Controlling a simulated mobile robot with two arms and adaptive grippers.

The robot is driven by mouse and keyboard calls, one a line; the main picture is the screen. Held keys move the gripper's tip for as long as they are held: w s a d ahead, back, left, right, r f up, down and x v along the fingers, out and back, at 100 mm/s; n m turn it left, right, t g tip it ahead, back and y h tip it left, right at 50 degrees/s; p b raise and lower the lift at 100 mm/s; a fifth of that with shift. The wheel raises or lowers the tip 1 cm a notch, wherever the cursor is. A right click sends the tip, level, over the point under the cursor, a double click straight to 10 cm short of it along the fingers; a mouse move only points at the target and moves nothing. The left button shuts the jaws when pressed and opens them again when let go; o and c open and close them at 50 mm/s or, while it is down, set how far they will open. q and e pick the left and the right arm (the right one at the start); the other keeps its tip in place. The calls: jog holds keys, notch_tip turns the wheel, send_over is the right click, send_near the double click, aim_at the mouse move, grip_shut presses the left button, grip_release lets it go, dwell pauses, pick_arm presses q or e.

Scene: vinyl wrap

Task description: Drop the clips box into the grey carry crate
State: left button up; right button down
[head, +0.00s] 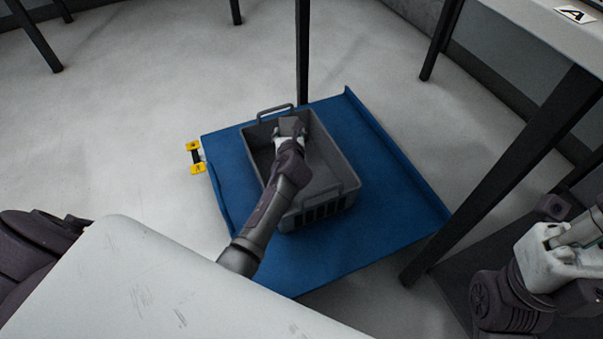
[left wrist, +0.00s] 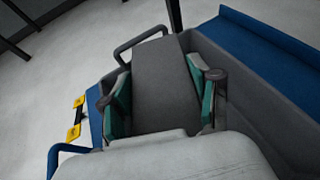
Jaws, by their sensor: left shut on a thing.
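The clips box (head: 291,124) is a plain dark grey block in the head view. In the left wrist view the box (left wrist: 166,70) fills the space between my green-padded fingers. My left gripper (head: 289,136) is shut on it, and its fingers also show in the left wrist view (left wrist: 165,95). The grey carry crate (head: 342,170) is an open bin with a handle at each end. The box is over the crate's far-left part, within its rim as seen from above. The gap between box and crate floor cannot be judged.
The crate stands on a blue platform (head: 400,200) with raised edges on two sides. A yellow-and-black item (head: 196,158) is at the platform's left edge. Dark table legs (head: 303,50) stand behind and to the right. Pale floor lies open at left.

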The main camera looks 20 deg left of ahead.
pick_arm(q)
jog(key=o, duration=1.4)
jog(key=shift+c, duration=0.2)
jog(key=shift+s, duration=0.15)
jog(key=v, duration=1.1)
jog(key=shift+s+d, duration=0.3)
jog(key=shift+r, duration=0.15)
